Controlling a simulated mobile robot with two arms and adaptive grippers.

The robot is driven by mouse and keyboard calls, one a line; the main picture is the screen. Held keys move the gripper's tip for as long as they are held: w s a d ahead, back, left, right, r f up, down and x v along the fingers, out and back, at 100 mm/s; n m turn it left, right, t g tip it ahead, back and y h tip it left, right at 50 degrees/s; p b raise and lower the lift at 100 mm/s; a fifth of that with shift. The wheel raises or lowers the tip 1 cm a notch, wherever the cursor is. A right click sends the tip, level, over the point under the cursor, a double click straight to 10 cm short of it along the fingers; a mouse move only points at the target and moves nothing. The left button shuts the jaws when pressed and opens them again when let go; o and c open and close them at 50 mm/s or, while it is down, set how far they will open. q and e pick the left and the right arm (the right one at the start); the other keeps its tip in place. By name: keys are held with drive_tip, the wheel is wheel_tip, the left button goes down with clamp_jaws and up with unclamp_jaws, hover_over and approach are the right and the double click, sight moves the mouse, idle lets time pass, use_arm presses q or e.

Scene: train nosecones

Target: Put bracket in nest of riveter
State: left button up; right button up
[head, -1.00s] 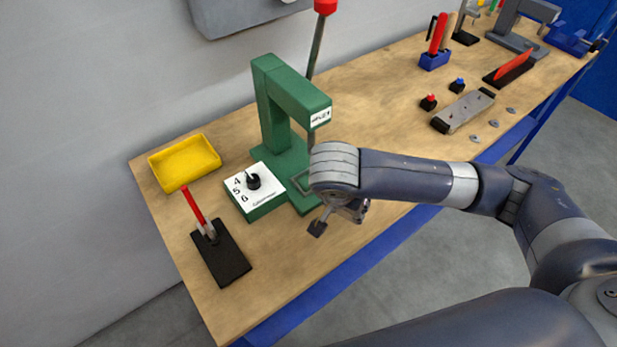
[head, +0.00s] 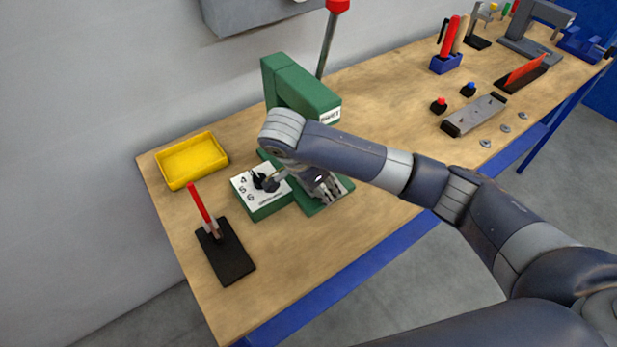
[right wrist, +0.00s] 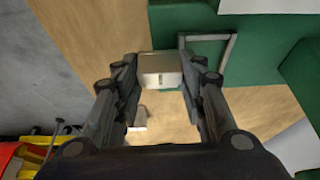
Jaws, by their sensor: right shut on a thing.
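My right gripper (head: 327,188) is low beside the green riveter (head: 301,87) in the head view, partly covered by my own arm. In the right wrist view, its two fingers (right wrist: 160,77) are shut on the bracket (right wrist: 161,69), a small pale metal piece. The nest (right wrist: 231,45), a grey square frame on the riveter's green base, lies just right of the bracket in that view. The bracket is apart from the frame in the picture; its height above the base is hard to judge. In the head view my arm hides the nest. My left gripper is not in view.
The settings box (head: 262,204) with a black knob adjoins the riveter. A yellow tray (head: 192,160) and a black stand (head: 226,262) with a red-handled tool are at the left. A grey fixture (head: 474,115) lies to the right. The front of the table is clear.

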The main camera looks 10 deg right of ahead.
drive_tip(key=shift+w+a+b, duration=0.2)
drive_tip(key=shift+w+a, duration=0.1)
drive_tip(key=shift+w, duration=0.4)
drive_tip(key=shift+w+a+b, duration=0.2)
drive_tip(key=shift+w+a, duration=0.05)
drive_tip(key=shift+w, duration=0.45)
drive_tip(key=w, duration=0.1)
drive_tip(key=w+a, duration=0.1)
drive_tip(key=shift+w, duration=0.3)
use_arm(q)
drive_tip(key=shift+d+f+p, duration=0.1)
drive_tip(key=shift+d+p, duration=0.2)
drive_tip(key=shift+p, duration=0.2)
use_arm(e)
drive_tip(key=shift+s+f, duration=0.1)
drive_tip(key=shift+f, duration=0.65)
drive_tip(key=shift+f, duration=0.1)
drive_tip(key=o, duration=1.2)
drive_tip(key=shift+c, duration=0.2)
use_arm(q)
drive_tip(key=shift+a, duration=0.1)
